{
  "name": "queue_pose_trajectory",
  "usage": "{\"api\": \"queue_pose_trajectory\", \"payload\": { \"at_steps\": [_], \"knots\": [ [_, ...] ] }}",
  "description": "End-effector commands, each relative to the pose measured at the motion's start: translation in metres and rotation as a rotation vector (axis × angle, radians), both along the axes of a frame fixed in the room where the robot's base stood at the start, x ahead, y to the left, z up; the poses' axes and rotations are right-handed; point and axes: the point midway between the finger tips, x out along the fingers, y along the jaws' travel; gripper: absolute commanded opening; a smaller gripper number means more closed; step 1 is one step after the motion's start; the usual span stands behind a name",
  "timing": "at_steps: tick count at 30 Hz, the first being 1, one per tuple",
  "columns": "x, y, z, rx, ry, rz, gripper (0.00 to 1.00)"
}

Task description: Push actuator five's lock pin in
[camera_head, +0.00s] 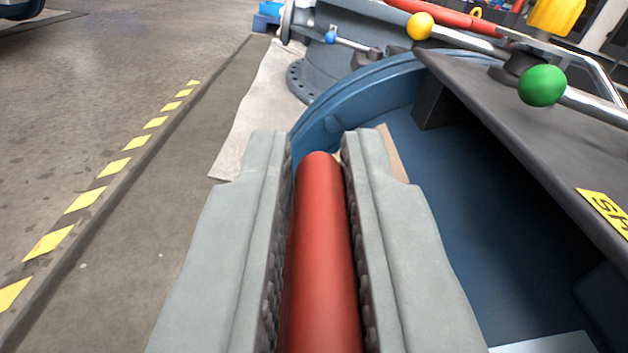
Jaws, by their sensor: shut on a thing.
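My gripper (318,146) is shut on a smooth red rod (322,255) with a rounded far end. The rod lies lengthwise between the two grey fingers and runs out of the bottom of the view. I cannot tell whether this rod is the lock pin or a handle. No number five shows, so I cannot tell which actuator is which. A lever with a green ball knob (542,86) and one with a yellow ball knob (420,26) are at the upper right.
A blue round housing (365,88) lies beyond my gripper. A dark panel (500,105) with a partly cut-off yellow label (606,208) is at the right. A small blue ball knob (330,38) is farther back. Open floor (95,90) with a yellow-dashed strip is at the left.

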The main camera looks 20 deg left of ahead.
Motion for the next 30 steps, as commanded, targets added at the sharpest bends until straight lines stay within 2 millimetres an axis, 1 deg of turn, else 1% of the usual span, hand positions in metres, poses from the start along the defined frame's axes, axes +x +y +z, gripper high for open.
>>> {"api": "queue_pose_trajectory", "payload": {
  "at_steps": [1,3,6,15,16,18,19,27,30],
  "knots": [
    [0.000,-0.001,-0.008,-0.001,0.002,-0.002,0.00],
    [0.000,-0.001,-0.017,-0.001,0.003,-0.002,0.00],
    [0.000,-0.001,-0.026,-0.001,0.002,-0.002,0.00],
    [0.000,-0.002,-0.030,-0.002,0.004,-0.002,0.00],
    [0.000,-0.002,-0.030,-0.002,0.004,-0.002,0.17],
    [0.000,-0.001,-0.030,-0.002,0.004,-0.002,0.31],
    [0.000,-0.001,-0.030,-0.002,0.004,-0.002,0.33],
    [-0.001,-0.001,-0.029,-0.001,0.002,-0.001,0.33],
    [-0.004,-0.003,-0.028,0.000,0.001,-0.001,0.33]
  ]
}}
